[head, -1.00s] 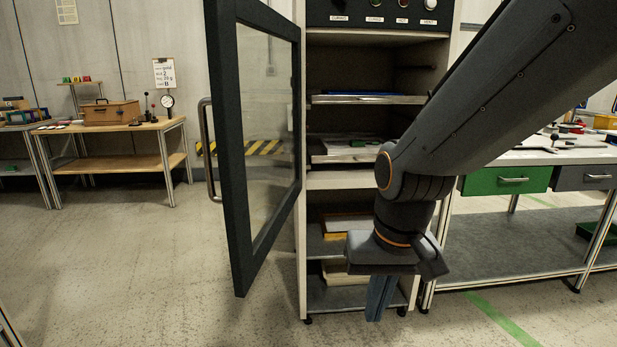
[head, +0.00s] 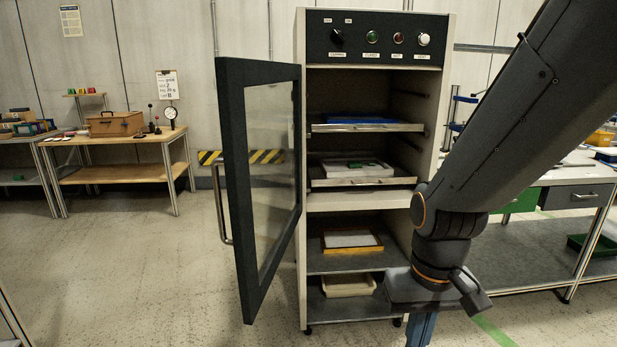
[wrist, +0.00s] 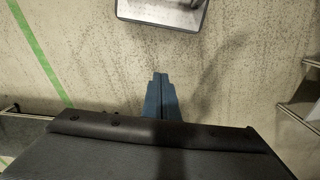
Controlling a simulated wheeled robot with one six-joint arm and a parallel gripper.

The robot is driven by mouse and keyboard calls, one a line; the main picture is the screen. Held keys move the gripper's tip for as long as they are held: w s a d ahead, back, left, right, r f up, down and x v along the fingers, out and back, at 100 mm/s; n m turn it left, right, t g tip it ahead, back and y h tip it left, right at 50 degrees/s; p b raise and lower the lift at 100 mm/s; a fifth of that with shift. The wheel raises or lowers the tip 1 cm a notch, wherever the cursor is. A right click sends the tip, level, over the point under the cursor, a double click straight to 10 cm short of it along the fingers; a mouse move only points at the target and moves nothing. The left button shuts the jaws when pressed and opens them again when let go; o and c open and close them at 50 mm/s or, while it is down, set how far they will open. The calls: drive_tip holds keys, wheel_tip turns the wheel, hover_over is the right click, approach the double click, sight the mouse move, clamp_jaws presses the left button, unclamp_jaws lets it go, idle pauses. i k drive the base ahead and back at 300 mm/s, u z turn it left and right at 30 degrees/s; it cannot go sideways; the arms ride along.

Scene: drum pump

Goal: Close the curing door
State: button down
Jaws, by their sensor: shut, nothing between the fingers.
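The curing door (head: 236,190) is a dark-framed glass door, standing wide open on the left side of the curing cabinet (head: 301,255). Its bar handle (head: 219,203) is on the face turned left. The cabinet front is uncovered and its shelves show. My gripper (head: 421,330) hangs low in front of the cabinet's right side, apart from the door, pointing down; its tips are near the bottom edge of the head view. In the wrist view my gripper (wrist: 160,97) shows its blue fingers together and empty above the floor.
Trays (head: 352,172) rest on the cabinet shelves, with a control panel (head: 378,40) above. A workbench (head: 566,200) with drawers stands at right, behind my arm. Another bench (head: 125,170) stands at far left. The floor left of the door is clear.

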sight(233, 75)
drive_tip(key=z, duration=2.45)
drive_tip(key=k, duration=1.6)
drive_tip(key=u, duration=2.15)
drive_tip(key=i, duration=0.5)
drive_tip(key=z, duration=1.3)
drive_tip(key=i, duration=0.35)
